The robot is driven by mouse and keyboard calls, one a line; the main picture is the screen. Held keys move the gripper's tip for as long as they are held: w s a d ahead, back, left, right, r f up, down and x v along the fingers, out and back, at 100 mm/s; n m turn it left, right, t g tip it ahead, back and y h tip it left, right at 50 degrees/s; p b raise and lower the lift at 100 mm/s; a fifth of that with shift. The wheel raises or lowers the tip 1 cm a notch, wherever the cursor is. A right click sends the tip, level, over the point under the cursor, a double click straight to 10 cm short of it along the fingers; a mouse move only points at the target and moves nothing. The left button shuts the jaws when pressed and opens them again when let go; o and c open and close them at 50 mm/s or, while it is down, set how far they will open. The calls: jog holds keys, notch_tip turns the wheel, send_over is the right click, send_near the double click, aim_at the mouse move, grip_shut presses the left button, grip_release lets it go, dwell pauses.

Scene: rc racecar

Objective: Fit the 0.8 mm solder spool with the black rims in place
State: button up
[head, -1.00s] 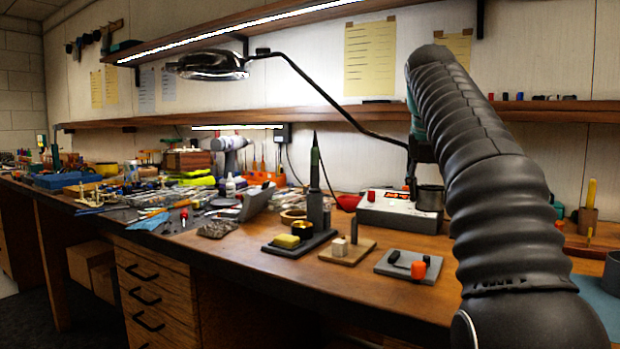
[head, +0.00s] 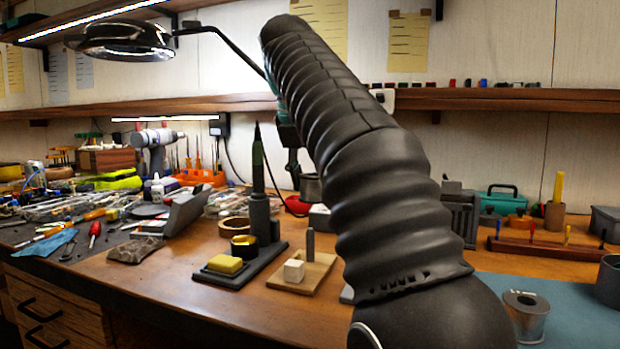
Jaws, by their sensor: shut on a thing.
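My gripper (head: 293,172) is small and partly hidden by my arm, above the back of the bench. It is shut on a dark grey, spool-like cylinder (head: 311,190); its label and rim details are too small to read. A wooden base (head: 290,285) carries an upright grey peg (head: 310,243) and a pale cube. A dark base (head: 237,271) beside it carries a yellow sponge, a round holder and a tall dark stand. A grey base (head: 347,295) shows only an edge behind my arm.
A silver spool-like can (head: 525,315) with a centre hole stands on the blue mat (head: 575,305) at right. A dark cup (head: 609,280) and a wooden rack (head: 550,251) are near it. Cluttered tools fill the left. A magnifier lamp (head: 120,40) hangs above.

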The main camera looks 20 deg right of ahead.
aim_at(309, 233)
jog(key=shift+s+a+f, duration=0.1)
jog(key=shift+s+a, duration=0.15)
jog(key=shift+a, duration=0.15)
jog(key=shift+f, duration=1.9)
jog(key=shift+f, duration=0.2)
jog(key=shift+s+f+b, duration=0.1)
jog(key=shift+f+b, duration=1.65)
jog(key=shift+f, duration=1.45)
jog(key=o, duration=1.8)
jog(key=shift+r, duration=0.1)
